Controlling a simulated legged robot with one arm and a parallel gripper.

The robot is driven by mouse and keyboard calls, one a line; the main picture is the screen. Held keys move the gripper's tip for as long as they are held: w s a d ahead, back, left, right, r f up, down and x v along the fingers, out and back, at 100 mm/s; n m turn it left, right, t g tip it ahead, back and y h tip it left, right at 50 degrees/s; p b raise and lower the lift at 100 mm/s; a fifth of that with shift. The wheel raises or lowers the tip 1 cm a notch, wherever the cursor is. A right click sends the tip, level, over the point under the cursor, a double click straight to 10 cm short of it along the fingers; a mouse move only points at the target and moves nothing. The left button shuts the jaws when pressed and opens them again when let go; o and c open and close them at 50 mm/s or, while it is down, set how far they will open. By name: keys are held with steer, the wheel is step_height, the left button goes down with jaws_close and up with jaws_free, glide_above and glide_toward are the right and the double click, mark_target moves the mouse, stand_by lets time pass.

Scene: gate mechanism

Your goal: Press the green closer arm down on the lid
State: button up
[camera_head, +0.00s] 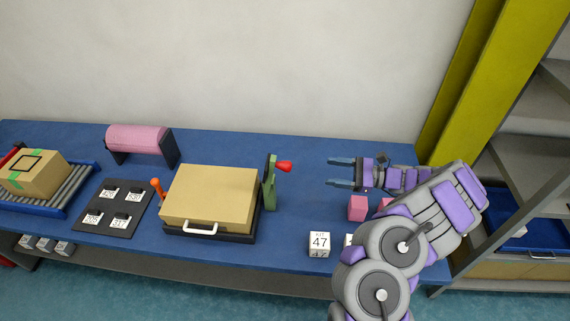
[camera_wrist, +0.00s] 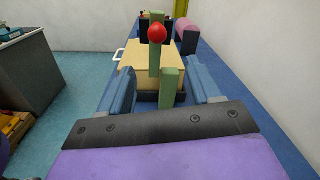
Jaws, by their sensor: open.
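The green closer arm (camera_head: 271,180) stands upright at the right side of the tan lid (camera_head: 212,190), with a red knob (camera_head: 284,167) near its top. The tan lid lies level over a dark base and has a white handle at its front. My gripper (camera_head: 334,173) is to the right of the closer arm, pointing left at it, open and empty, apart from the knob. In the wrist view the closer arm (camera_wrist: 155,62) rises between the two blue fingers, ahead of them, with its red knob (camera_wrist: 157,33) facing me; the lid (camera_wrist: 135,65) is behind it.
Pink cubes (camera_head: 358,208) and a white number block (camera_head: 319,243) sit below my gripper. An orange lever (camera_head: 157,188) stands left of the lid. A dark board (camera_head: 110,212), a pink roller (camera_head: 138,139) and a box (camera_head: 35,174) on a conveyor are farther left.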

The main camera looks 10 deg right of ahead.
mark_target(283, 166)
steer(key=x, duration=1.5)
steer(key=shift+a+b, duration=0.1)
steer(key=shift+b, duration=0.3)
steer(key=shift+a, duration=0.7)
steer(key=shift+d, duration=0.3)
steer(key=c, duration=0.5)
steer(key=shift+r, duration=0.15)
jaws_close()
